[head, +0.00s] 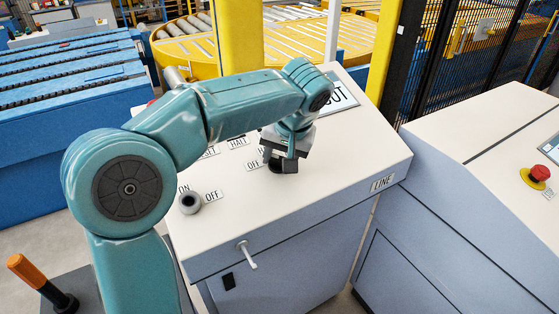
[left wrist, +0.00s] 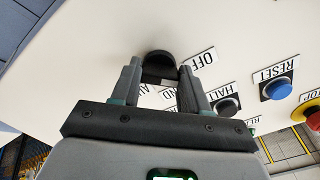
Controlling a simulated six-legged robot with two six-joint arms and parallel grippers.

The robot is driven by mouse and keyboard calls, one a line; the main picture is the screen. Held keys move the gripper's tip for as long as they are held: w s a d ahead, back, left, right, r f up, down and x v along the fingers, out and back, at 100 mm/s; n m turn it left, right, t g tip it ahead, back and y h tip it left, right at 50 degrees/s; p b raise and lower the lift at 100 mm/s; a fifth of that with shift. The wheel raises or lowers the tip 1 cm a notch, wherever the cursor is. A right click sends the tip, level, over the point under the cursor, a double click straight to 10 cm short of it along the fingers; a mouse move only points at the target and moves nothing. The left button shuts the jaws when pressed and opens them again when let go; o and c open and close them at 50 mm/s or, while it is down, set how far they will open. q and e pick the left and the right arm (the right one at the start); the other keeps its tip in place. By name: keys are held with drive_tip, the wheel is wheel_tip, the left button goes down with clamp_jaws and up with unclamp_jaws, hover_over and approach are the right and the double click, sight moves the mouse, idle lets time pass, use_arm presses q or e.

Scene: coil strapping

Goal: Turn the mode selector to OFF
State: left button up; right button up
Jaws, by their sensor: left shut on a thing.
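The mode selector is a black knob (left wrist: 160,62) on the sloping white top of the console (head: 345,165), in the left wrist view. In the head view only its dark lower part (head: 284,167) shows under my left gripper. My left gripper (head: 282,155) points down at the panel and is shut on the knob, with one finger on each side in the left wrist view (left wrist: 160,76). An OFF label (left wrist: 203,58) lies just right of the knob there. HAND and AUTO labels are partly hidden behind the fingers. I cannot tell which label the knob points to. My right gripper is not in view.
In the left wrist view, a black HALT button (left wrist: 228,106), a blue RESET button (left wrist: 278,89) and a red stop button (left wrist: 312,116) stand nearby. In the head view, a round ON/OFF switch (head: 189,202) sits at front left, and a lever (head: 247,256) sticks out in front.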

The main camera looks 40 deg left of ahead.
use_arm(q)
drive_tip(key=shift+w+n+b, duration=0.1)
drive_tip(key=shift+n+b, duration=0.25)
drive_tip(key=shift+n, duration=0.75)
drive_tip(key=o, duration=1.1)
drive_tip(key=shift+a, duration=0.1)
drive_tip(key=shift+c, duration=0.2)
drive_tip(key=shift+w+f, duration=0.1)
